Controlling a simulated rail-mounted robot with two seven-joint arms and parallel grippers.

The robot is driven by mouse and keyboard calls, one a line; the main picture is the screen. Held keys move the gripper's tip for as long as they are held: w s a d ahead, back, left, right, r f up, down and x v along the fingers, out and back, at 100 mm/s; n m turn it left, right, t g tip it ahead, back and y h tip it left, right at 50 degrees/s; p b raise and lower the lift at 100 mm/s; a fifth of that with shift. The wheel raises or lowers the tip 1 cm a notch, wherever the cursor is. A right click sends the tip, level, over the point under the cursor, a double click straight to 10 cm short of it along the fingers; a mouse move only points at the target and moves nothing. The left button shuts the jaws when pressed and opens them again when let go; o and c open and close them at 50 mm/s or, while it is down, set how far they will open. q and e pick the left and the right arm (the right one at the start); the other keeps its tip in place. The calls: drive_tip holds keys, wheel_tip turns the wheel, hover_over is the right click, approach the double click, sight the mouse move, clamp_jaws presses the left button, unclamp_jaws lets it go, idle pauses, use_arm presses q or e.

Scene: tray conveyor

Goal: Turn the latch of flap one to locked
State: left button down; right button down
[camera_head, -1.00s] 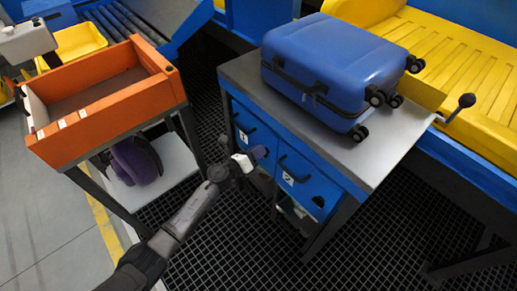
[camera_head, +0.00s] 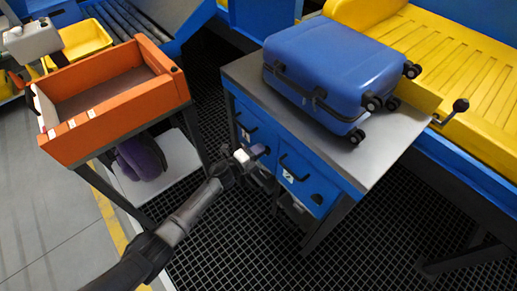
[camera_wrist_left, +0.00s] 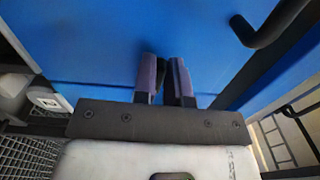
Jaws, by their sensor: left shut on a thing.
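Flap one (camera_head: 258,127) is the left blue flap on the front of the metal-topped cabinet, with a "1" label and a black handle. It looks closed. My left gripper (camera_head: 259,151) is at its lower right part, close to flap two (camera_head: 314,184). In the left wrist view the purple-sided fingers (camera_wrist_left: 166,78) are close together against the blue front, shut on the latch. The latch is hidden by the fingers, so its angle cannot be told. My right gripper is not in view.
A blue suitcase (camera_head: 335,75) lies on the cabinet top (camera_head: 385,150). An orange tray (camera_head: 115,120) stands on a stand at left, with a purple item (camera_head: 142,158) below. A black handle (camera_wrist_left: 268,28) juts out right of my fingers. Dark grid floor (camera_head: 225,250) lies in front.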

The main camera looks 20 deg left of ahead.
use_arm(q)
drive_tip(key=shift+n, duration=0.4)
drive_tip(key=shift+f, duration=0.1)
drive_tip(key=c, duration=1.2)
unclamp_jaws()
drive_tip(key=shift+o, duration=0.2)
drive_tip(key=p+v, duration=0.4)
drive_tip(key=v, duration=1)
drive_tip(key=shift+p, duration=0.3)
